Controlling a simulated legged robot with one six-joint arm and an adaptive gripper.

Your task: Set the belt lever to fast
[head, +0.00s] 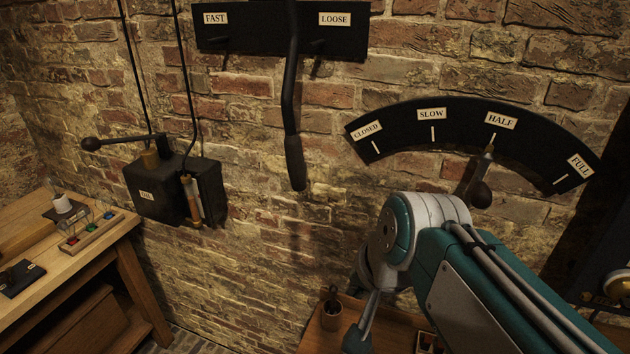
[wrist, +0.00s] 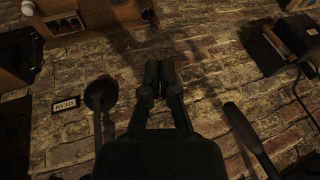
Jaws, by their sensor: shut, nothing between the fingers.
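The belt lever (head: 294,160) is a long black bar with a thick grip. It hangs nearly straight down in front of a dark board (head: 275,42) on the brick wall. The FAST label (head: 215,18) is at the board's left and the LOOSE label (head: 335,19) at its right. The lever lies between them, somewhat nearer LOOSE; its top is cut off. In the wrist view a dark lever grip (wrist: 240,128), apparently the belt lever's, is at the right, apart from my fingers.
A curved plate (head: 400,125) marked CLOSED, SLOW, HALF and FULL carries a ball-ended lever (head: 480,188) near HALF. A dark box (head: 175,190) with a side handle hangs left of the belt lever. A wooden bench (head: 110,232) stands at the left, and a cup (head: 331,315) on a low table.

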